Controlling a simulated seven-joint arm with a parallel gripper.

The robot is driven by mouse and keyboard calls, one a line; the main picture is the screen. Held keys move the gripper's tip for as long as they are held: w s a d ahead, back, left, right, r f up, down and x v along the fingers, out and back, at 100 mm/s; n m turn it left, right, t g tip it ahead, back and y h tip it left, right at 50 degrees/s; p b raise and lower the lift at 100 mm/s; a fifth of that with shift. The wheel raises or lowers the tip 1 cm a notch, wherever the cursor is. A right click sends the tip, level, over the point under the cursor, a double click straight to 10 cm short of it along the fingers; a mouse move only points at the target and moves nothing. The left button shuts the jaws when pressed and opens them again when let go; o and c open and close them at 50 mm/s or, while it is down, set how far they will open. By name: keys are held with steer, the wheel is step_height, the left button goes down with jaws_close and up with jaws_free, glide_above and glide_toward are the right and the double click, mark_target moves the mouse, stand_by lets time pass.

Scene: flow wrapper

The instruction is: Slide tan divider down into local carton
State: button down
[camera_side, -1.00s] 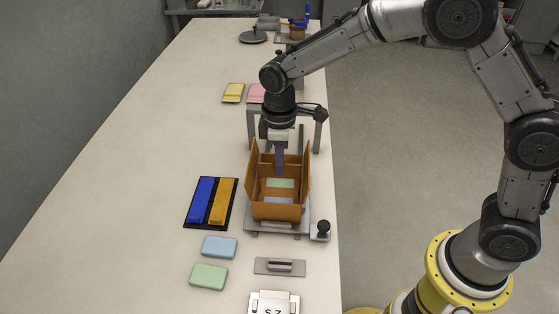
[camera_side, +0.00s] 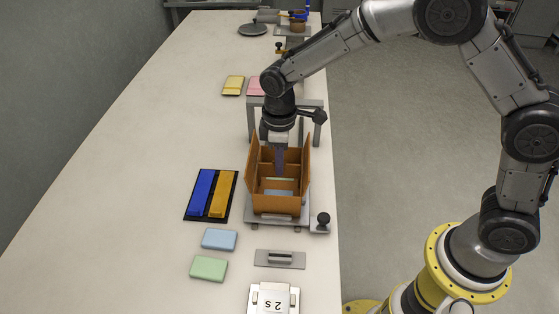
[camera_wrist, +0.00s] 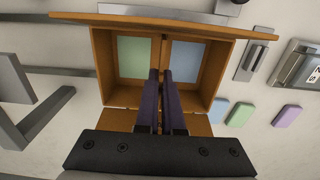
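The open brown carton (camera_side: 279,206) stands on a grey plate with its flaps raised. It also shows in the wrist view (camera_wrist: 218,76). The tan divider (camera_side: 268,177) stands upright across the inside of the carton. In the wrist view the divider (camera_wrist: 166,52) is seen almost edge-on, between a green pad (camera_wrist: 133,56) on the left and a blue pad (camera_wrist: 186,60) on the right. My gripper (camera_wrist: 161,74) reaches down into the carton, its two dark fingers close together on either side of the divider. The divider's lower edge is hidden.
A black tray (camera_side: 234,200) with a blue bar and an amber bar lies left of the carton. Loose blue (camera_side: 220,239) and green (camera_side: 208,268) pads lie in front of it. A grey frame (camera_side: 252,122) stands behind. The table's left part is clear.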

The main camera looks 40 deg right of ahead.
steer(key=shift+f, duration=1.05)
steer(key=shift+f, duration=0.25)
stand_by(0.4)
steer(key=c, duration=1)
jaws_free()
steer(key=shift+o, duration=0.4)
steer(key=o, duration=0.4)
steer(key=shift+o, duration=0.2)
steer(key=shift+r, duration=0.15)
steer(key=shift+r, duration=3.9)
